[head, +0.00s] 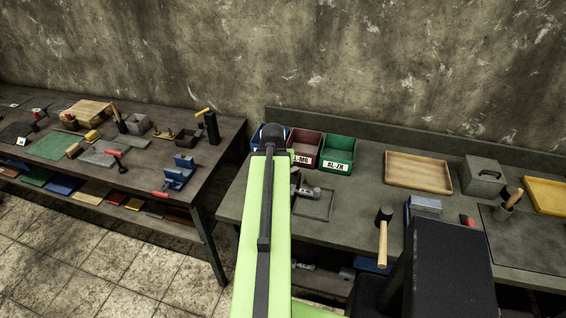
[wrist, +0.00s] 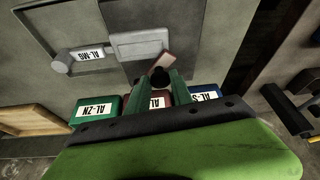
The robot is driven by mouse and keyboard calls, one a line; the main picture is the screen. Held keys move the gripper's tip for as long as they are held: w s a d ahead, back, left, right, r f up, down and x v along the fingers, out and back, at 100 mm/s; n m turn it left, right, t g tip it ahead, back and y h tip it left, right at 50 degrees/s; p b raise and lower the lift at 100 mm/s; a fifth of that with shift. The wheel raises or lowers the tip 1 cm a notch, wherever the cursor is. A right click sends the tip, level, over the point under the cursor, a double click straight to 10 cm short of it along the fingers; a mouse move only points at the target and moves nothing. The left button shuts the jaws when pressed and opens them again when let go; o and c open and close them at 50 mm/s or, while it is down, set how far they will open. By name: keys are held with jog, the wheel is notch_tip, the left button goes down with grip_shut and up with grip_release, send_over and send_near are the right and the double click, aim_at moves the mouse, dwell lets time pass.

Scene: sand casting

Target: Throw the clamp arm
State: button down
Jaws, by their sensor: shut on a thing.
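In the wrist view my gripper (wrist: 160,76) is closed around a dark round knob (wrist: 159,74). The knob seems to be the end of the clamp arm, but its join is hidden by the fingers. A flat pinkish-brown piece (wrist: 165,59) shows just beyond the fingertips. A light grey block (wrist: 139,45) lies next to it. A grey casting labelled AL-MG (wrist: 88,56) with a round end lies beside the block, on a square plate. In the head view my green arm hides the gripper; part of the grey metal pieces (head: 309,192) shows beside it.
Blue, red AL-MG (head: 304,148) and green AL-ZN (head: 338,154) bins stand along the back of the bench. A wooden tray (head: 418,172), a grey box (head: 483,176) and a mallet (head: 383,238) are to the right. A second cluttered bench (head: 215,150) stands left, past a gap.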

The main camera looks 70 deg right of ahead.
jog(key=shift+a, duration=0.15)
jog(key=shift+s+n, duration=0.1)
jog(key=shift+n, duration=0.4)
jog(key=shift+s, duration=0.1)
jog(key=shift+s+n+t, duration=0.15)
jog(key=shift+n+t, duration=0.15)
jog(key=shift+n, duration=0.1)
jog(key=shift+s+n+y, duration=0.3)
jog(key=shift+n, duration=0.1)
jog(key=shift+s+n+t, duration=0.3)
jog(key=shift+n, duration=0.2)
